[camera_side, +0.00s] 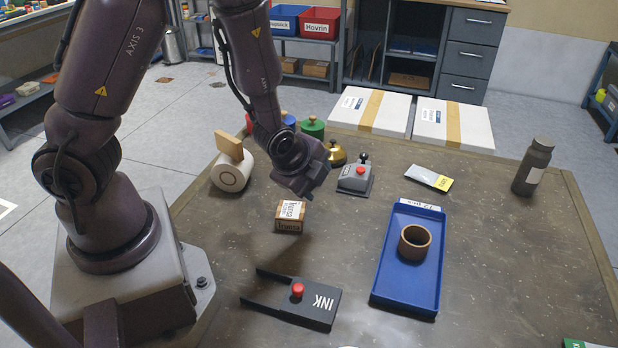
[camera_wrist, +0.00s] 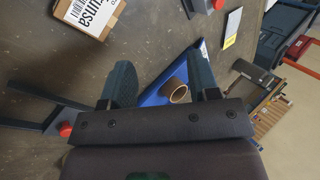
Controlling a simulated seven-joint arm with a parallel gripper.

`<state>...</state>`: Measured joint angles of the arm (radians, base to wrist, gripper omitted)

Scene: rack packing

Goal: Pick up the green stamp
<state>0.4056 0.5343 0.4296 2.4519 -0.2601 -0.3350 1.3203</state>
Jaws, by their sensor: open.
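The green stamp (camera_side: 313,128) stands at the far side of the table in the side view, a green cylinder with a small knob on top. It is partly hidden by nearer things and is not visible in the wrist view. My gripper (camera_side: 309,195) is above the table, nearer the camera than the stamp and apart from it. Its two fingers (camera_wrist: 160,66) are spread with nothing held between them in the wrist view.
Blue (camera_side: 289,121) and red stamps stand beside the green one, partly behind my arm. A white roller (camera_side: 230,176), brass bell (camera_side: 337,155) and grey red-button device (camera_side: 355,180) are near. A labelled box (camera_side: 289,224), black INK holder (camera_side: 318,310) and blue tray (camera_side: 425,290) with brown ring lie closer.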

